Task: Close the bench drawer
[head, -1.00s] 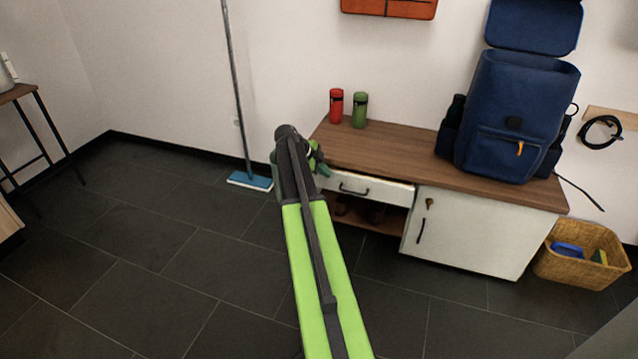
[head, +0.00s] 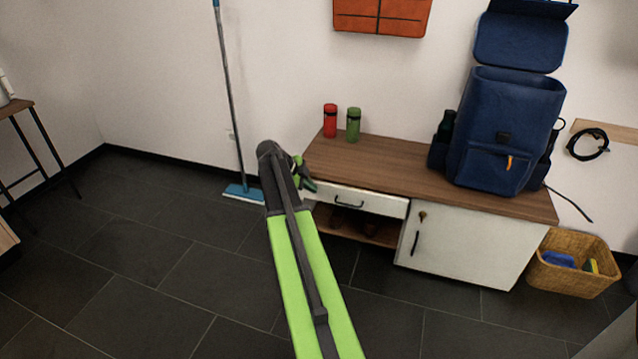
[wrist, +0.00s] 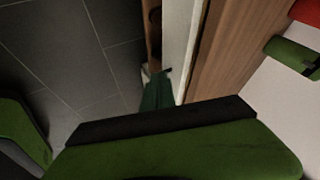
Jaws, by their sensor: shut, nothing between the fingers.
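The bench (head: 372,155) has a wooden top and a white drawer (head: 383,204) with a dark bar handle (head: 349,205), just under the top. The drawer front looks close to flush with the bench; I cannot tell if a small gap is left. My gripper (head: 308,184) is shut and empty at the drawer's left end, partly hidden by my arm. In the wrist view, the closed fingers (wrist: 157,92) are beside the white drawer front (wrist: 180,38), near its handle. Whether they touch it is unclear.
An open shelf (head: 362,229) lies under the drawer, beside a white cabinet door (head: 465,247) with a key. A blue backpack (head: 505,125), red bottle (head: 330,121) and green bottle (head: 353,125) stand on top. A wicker basket (head: 573,283) is at right. The dark floor in front is clear.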

